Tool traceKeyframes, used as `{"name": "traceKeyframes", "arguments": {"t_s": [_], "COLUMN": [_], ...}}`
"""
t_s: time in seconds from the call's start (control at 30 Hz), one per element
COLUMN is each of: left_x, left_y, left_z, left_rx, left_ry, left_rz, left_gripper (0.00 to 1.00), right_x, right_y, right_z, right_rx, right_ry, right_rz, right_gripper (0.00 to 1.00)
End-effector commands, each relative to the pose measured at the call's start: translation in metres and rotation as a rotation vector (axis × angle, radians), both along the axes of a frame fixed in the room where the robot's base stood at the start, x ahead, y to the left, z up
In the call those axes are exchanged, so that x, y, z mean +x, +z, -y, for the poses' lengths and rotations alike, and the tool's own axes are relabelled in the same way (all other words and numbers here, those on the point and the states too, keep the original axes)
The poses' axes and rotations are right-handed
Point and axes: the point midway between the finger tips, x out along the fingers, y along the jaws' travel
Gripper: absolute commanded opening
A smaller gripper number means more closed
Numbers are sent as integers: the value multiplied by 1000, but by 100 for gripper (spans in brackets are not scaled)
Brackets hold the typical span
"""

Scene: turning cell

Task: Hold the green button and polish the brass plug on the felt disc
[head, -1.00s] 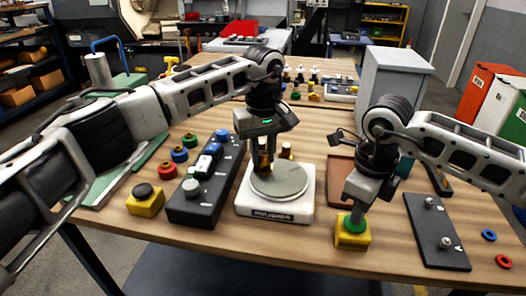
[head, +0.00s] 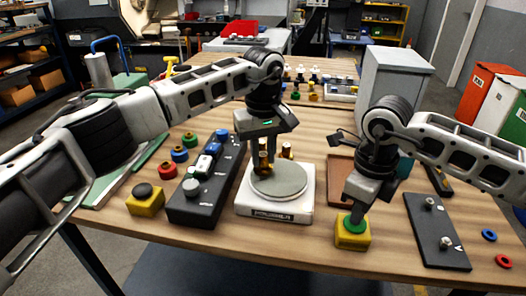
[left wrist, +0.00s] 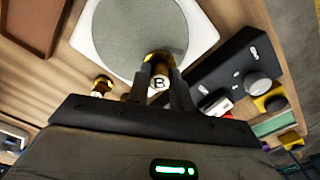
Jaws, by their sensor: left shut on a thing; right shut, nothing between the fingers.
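My left gripper (head: 268,162) is shut on a brass plug (head: 263,165), held upright at the back edge of the grey felt disc (head: 283,183). Whether the plug's lower end touches the felt is hard to tell. My right gripper (head: 356,212) is shut and empty, its tips down at the green button (head: 355,226) on a yellow box (head: 352,240). The tips appear to touch the button, partly covering it.
The disc sits on a white polisher base (head: 275,211). Another brass plug (head: 288,150) stands behind it. A dark panel (head: 188,208) with knobs and a yellow box with a black button (head: 145,203) are left. A dark plate (head: 437,232) with pegs lies right; a brown tray (head: 340,168) lies behind.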

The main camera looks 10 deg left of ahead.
Motion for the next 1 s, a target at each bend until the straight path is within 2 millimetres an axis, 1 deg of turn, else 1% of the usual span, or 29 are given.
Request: {"name": "traceKeyframes", "arguments": {"t_s": [0.03, 0.7, 1.0], "left_x": [0, 0, 0], "left_y": [-1, -9, -9], "left_z": [0, 0, 0], "left_rx": [-1, 0, 0], "left_ry": [0, 1, 1], "left_rz": [1, 0, 0], "left_gripper": [0, 0, 0], "right_x": [-2, -3, -3], "right_y": [-3, -4, -4], "right_z": [0, 0, 0], "right_rx": [-3, -3, -3], "right_ry": [2, 2, 3], "right_rz": [-9, -10, -10], "right_gripper": [0, 0, 0]}}
